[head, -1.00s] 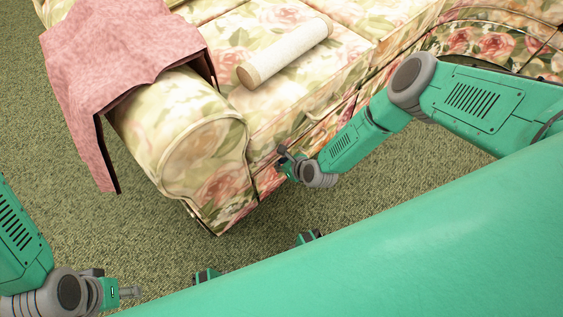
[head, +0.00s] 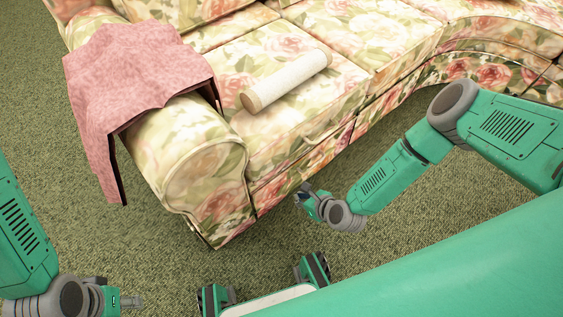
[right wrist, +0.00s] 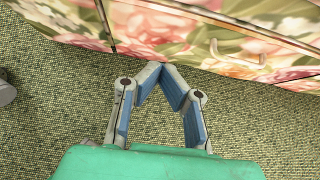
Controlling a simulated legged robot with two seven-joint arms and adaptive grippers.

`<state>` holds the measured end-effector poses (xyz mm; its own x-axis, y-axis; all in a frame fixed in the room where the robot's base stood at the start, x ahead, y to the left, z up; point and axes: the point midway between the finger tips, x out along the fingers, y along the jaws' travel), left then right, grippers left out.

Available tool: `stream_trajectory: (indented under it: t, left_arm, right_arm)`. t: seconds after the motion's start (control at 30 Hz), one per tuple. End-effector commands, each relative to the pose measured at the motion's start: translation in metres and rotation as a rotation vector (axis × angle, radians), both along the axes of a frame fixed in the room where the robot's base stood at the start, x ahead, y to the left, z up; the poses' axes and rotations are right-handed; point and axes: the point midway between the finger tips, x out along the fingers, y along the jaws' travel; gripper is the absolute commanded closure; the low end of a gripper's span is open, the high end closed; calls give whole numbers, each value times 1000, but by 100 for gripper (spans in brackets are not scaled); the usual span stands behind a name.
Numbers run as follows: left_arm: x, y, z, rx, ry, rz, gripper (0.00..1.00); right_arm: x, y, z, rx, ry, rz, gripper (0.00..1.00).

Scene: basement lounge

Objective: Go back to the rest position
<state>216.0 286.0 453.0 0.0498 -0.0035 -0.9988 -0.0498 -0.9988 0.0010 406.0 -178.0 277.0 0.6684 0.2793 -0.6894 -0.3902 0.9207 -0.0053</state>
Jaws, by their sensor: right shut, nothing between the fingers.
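My right gripper (head: 306,193) is shut and empty, above the green carpet in front of the sofa. In the right wrist view its fingertips (right wrist: 162,70) meet, with carpet and the sofa's lower front beyond them. My left gripper (head: 131,302) is low at the left edge of the head view, over the carpet and apart from the sofa. Its fingers are seen edge-on, so I cannot tell whether they are open.
The floral sofa (head: 205,165) stands ahead. A pink cloth (head: 130,75) drapes over its arm, and a pale roll (head: 290,80) lies on its seat. Green carpet (head: 120,245) is clear at the left and between the sofa and me.

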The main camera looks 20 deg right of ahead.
Motion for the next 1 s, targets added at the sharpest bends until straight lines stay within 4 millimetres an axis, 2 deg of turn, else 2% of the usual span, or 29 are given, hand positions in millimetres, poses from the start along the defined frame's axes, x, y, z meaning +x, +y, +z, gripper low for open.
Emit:
stream_trajectory:
  t: [0.23,0.37,0.5,0.63,0.77,0.9,1.0]
  left_arm:
    - [0,-1,0,-1,0,-2,60]
    - [0,-1,0,-1,0,-2,60]
    - [0,-1,0,-1,0,-1,60]
    - [0,0,0,-1,0,-1,60]
    - [0,-1,0,-1,0,-1,60]
    - [0,-1,0,-1,0,-2,60]
    - [0,-1,0,-1,0,-2,60]
  right_arm:
    - [-1,2,1,-7,1,10,100]
    - [-11,24,12,-75,-7,145,100]
    - [-42,57,36,-260,-41,508,100]
    - [-83,64,61,-487,-102,942,100]
    - [-121,43,85,-713,-170,1375,100]
    - [-152,1,113,-921,-221,1801,100]
    - [-167,-29,133,-1027,-239,2054,100]
